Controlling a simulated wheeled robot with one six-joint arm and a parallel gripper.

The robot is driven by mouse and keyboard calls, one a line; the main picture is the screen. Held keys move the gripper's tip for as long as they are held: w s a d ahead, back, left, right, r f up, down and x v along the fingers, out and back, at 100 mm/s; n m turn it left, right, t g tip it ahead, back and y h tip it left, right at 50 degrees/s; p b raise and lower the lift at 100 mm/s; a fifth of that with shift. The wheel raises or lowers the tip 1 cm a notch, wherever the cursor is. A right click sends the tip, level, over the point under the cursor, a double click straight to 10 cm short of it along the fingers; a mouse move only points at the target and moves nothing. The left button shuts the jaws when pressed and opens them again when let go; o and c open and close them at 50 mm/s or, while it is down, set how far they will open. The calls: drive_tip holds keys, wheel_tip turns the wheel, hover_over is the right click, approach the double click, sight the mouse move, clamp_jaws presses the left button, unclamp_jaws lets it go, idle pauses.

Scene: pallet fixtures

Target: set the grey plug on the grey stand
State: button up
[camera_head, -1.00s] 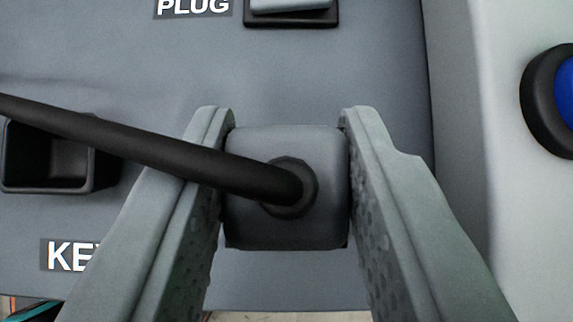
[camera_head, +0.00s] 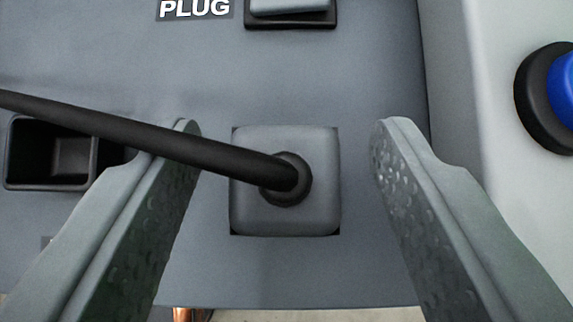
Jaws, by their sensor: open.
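The grey plug (camera_head: 238,205) is a rounded square block with a thick black cable (camera_head: 130,133) running from its middle to the left edge. It sits at the grey panel (camera_head: 370,270), which I take to be the stand, with dark corners showing around its base. My gripper (camera_head: 285,128) is open, with one finger on each side of the plug. A clear gap shows between each finger and the plug. The cable passes over the left finger in the picture. The underside of the plug is hidden.
A black-rimmed recess (camera_head: 50,185) lies at the left. A grey block in a black frame (camera_head: 290,22) is at the top, beside a PLUG label (camera_head: 195,8). A blue button (camera_head: 562,88) in a black ring is at the right on a pale surface.

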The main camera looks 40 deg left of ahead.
drive_tip(key=v, duration=1.1)
drive_tip(key=shift+s+r, duration=0.1)
drive_tip(key=s+a+f+m+t+h, duration=0.1)
drive_tip(key=s+a+m+t+h, duration=0.2)
drive_tip(key=s+a, duration=0.6)
drive_tip(key=s+a+f+m+t+h, duration=0.2)
drive_tip(key=s+a+m+t, duration=0.4)
drive_tip(key=s, duration=0.8)
drive_tip(key=a+t+h, duration=0.1)
drive_tip(key=a+t, duration=0.1)
drive_tip(key=a, duration=0.2)
drive_tip(key=shift+s+a+f, duration=0.15)
drive_tip(key=shift+s+f, duration=0.15)
drive_tip(key=shift+o, duration=0.5)
